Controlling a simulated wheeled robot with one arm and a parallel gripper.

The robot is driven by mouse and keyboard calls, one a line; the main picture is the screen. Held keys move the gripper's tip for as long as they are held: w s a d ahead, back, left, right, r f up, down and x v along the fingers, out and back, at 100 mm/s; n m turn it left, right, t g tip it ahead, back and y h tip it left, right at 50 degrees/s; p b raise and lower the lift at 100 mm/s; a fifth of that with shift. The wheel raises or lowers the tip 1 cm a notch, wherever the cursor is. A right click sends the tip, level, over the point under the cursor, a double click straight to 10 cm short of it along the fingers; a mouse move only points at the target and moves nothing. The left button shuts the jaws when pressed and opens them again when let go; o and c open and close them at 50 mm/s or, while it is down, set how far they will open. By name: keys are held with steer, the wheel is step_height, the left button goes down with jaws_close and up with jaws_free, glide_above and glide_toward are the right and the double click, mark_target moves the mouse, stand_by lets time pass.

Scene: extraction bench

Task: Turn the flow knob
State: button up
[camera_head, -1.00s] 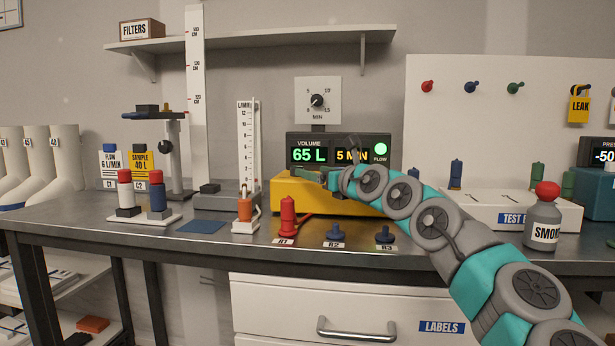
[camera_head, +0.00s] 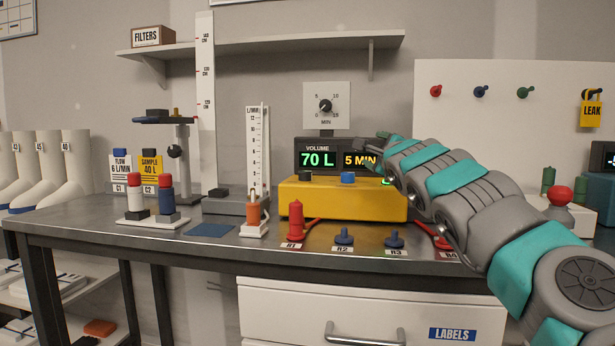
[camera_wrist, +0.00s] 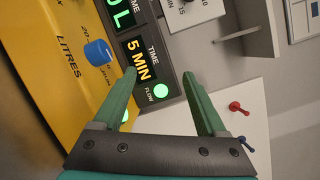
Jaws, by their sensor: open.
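A yellow pump unit (camera_head: 330,203) stands on the bench with a black display (camera_head: 318,159) reading 70 L and 5 MIN. A blue knob (camera_head: 347,178) sits on its top; in the wrist view this blue knob (camera_wrist: 99,52) is beside the LITRES scale. A lit green FLOW lamp (camera_wrist: 161,91) shows beside the display. No knob in view is clearly labelled as the flow knob. My gripper (camera_wrist: 160,78) is open, with nothing between its green fingers, to the right of the blue knob in the head view. My arm hides part of the display's right side.
A flow tube marked L/MIN (camera_head: 257,150) with an orange part (camera_head: 254,215) at its foot stands left of the pump. Red (camera_head: 296,220) and blue (camera_head: 344,236) pieces line the bench front. A round MIN dial (camera_head: 325,105) is above the display.

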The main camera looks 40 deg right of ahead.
mark_target(307, 174)
steer(key=s+a+r+n+h, duration=0.1)
steer(key=s+r+n+h, duration=0.55)
steer(key=r+n, duration=0.6)
steer(key=w+a+r+n+t+y+b, duration=0.1)
steer(key=w+a+n+t+y, duration=0.15)
steer(key=a+n, duration=0.7)
steer(key=w+a+r+n+t+y+b, duration=0.1)
steer(key=w+a+n+t+y, duration=0.2)
steer(key=n, duration=1.3)
steer(key=w+d+f+n+g+y, duration=0.1)
steer(key=w+f+n+g, duration=0.3)
steer(key=f+n, duration=0.7)
steer(key=w+d+f+n+g+y, duration=0.1)
steer(key=w+f+n+y, duration=0.1)
steer(key=w+f+n, duration=0.65)
steer(key=shift+w+d+f+n+p, duration=0.1)
steer(key=shift+w+d+f+n, duration=0.25)
steer(key=shift+w+d, duration=0.3)
steer(key=shift+w+d+f+n+p, duration=0.2)
steer(key=shift+w+d+n, duration=0.35)
steer(key=shift+w, duration=0.2)
steer(key=shift+w+d+f+n+p, duration=0.1)
steer(key=shift+w+d+f+n, duration=0.2)
steer(key=shift+w+d, duration=0.4)
